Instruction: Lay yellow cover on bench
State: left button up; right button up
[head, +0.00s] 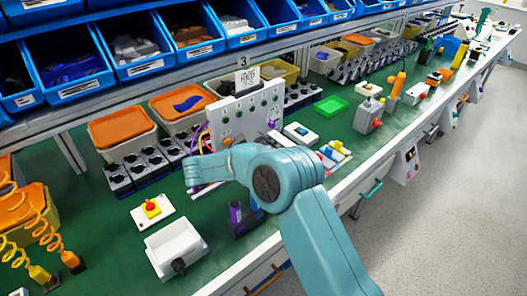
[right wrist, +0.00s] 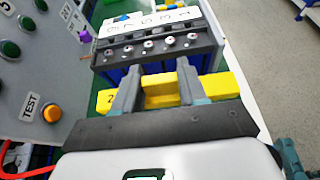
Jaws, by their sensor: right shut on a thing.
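The yellow cover (right wrist: 212,87) is a bar between the fingers of my right gripper (right wrist: 158,88) in the right wrist view. The fingers are shut on its middle and its two ends stick out on either side. In the head view my teal right arm hides the gripper and the cover. The bench (head: 98,255) has a green top; a clear part shows at the front left. My left gripper is not in view.
A grey control panel (right wrist: 45,70) with an orange TEST button (right wrist: 52,113) stands close at left. A dark block with a row of screws (right wrist: 165,47) lies just ahead. A white box (head: 178,246) and a yellow-based red switch (head: 152,208) sit at the bench's front left.

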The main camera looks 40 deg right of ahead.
jog(key=shift+a+f, duration=0.3)
jog(key=shift+f, duration=1.15)
jog(key=shift+f+b, duration=2.15)
jog(key=shift+f, duration=1.25)
jog(key=shift+f+b, duration=0.5)
jog(key=shift+f, duration=0.15)
jog(key=o, duration=1.2)
jog(key=shift+a+r, duration=0.1)
jog(key=shift+a, duration=0.05)
